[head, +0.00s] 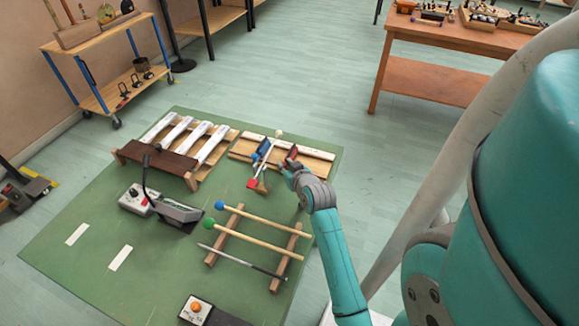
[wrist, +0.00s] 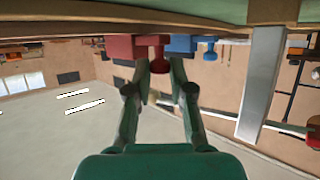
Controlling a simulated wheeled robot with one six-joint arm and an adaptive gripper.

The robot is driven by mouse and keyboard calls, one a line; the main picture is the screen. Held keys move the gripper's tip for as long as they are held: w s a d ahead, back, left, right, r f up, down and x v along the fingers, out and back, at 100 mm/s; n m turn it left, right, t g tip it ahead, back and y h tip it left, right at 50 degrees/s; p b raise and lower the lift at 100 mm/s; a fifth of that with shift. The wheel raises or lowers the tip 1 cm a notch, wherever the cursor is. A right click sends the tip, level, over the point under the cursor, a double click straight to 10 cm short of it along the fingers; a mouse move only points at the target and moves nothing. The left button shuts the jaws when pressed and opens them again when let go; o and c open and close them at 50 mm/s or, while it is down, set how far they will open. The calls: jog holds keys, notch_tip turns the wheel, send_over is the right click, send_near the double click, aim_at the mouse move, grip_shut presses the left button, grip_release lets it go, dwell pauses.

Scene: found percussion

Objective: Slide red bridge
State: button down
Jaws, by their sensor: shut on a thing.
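The red bridge (head: 292,152) is at the wooden rail board (head: 318,152) on the green mat. In the wrist view it shows as a red block (wrist: 121,46) with a round red knob (wrist: 159,62). My gripper (head: 287,167) is shut, its fingertips (wrist: 160,72) on either side of the knob. A blue bridge (head: 262,149) is on the same board, to the left in the head view. In the wrist view its blue block (wrist: 181,43) and blue knob (wrist: 209,46) lie right of the red one. My fingers partly hide the red bridge in the head view.
Pale bars (head: 210,143) on a wooden frame stand left. Mallets (head: 255,236) on wooden rests lie nearer. A black-and-grey device (head: 178,211) stands left of them.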

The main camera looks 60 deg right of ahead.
jog(key=shift+w, duration=0.15)
jog(key=c, duration=1.1)
grip_release()
jog(key=shift+o, duration=0.2)
jog(key=v, duration=1.2)
